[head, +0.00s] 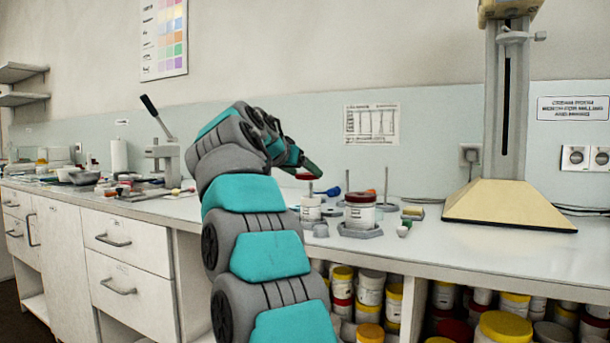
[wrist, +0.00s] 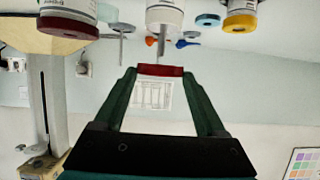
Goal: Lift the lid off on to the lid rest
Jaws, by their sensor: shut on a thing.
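My gripper (wrist: 160,75) is shut on a dark red lid (wrist: 160,70), which spans between its two fingertips in the wrist view. In the head view the lid (head: 308,177) is held above a white jar (head: 311,208), with a gap between them. This jar shows no lid. It also shows in the wrist view (wrist: 165,14), which is upside down. A second white jar (head: 360,213) to its right wears a dark red lid and sits on a grey base. I cannot tell which item is the lid rest.
Thin upright rods (head: 386,185), a blue item (head: 334,191) and small pots (head: 403,231) stand close around the jars. A tall column on a cream base (head: 508,205) stands to the right. A lever press (head: 163,160) stands to the left. The bench front right is clear.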

